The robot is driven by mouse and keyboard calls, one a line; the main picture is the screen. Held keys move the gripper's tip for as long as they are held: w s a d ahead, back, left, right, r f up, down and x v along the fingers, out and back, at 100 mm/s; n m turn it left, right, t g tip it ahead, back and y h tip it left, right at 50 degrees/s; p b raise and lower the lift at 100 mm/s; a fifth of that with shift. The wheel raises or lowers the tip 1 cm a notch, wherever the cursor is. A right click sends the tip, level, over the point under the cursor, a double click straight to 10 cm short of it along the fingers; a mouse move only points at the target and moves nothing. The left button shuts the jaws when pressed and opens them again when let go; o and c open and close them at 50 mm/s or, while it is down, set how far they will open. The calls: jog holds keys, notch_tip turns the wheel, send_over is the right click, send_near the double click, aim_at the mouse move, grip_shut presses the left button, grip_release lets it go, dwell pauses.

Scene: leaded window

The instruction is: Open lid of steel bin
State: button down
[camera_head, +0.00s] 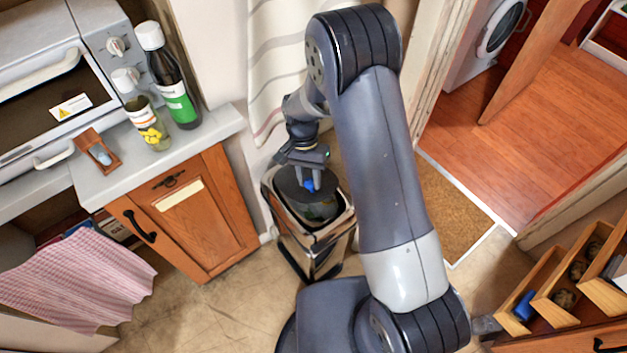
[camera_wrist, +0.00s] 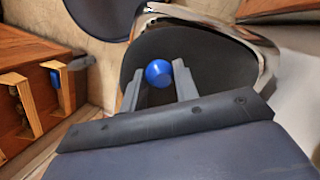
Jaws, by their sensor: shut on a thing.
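The steel bin (camera_head: 312,252) is a shiny, square-sided can standing on the floor between the wooden cabinet and my arm. My gripper (camera_head: 311,181) is shut on the blue knob. In the wrist view the fingers (camera_wrist: 158,88) stand on either side of the knob (camera_wrist: 158,73), above the dark lid (camera_wrist: 205,55). The bin's chrome rim (camera_wrist: 262,45) curves beyond it.
The wooden cabinet (camera_head: 205,220) with a grey top stands left of the bin, carrying bottles (camera_head: 172,80) and an oven (camera_head: 45,75). A striped curtain (camera_head: 275,70) hangs behind the bin. Open drawers (camera_head: 560,290) are at right. A brown mat (camera_head: 450,205) lies by the doorway.

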jog(key=shift+w+a+r+g+h+p, duration=0.35)
jog(key=shift+w+a+r+g, duration=0.1)
jog(key=shift+w+r, duration=0.2)
jog(key=shift+w+a+r+g+h+p, duration=0.25)
jog(key=shift+w+a+r+g+p, duration=0.1)
jog(key=shift+w+r+g, duration=0.2)
jog(key=c, duration=1.1)
grip_release()
jog(key=shift+r, duration=0.1)
notch_tip(320, 180, up, 10)
jog(key=shift+b, duration=0.45)
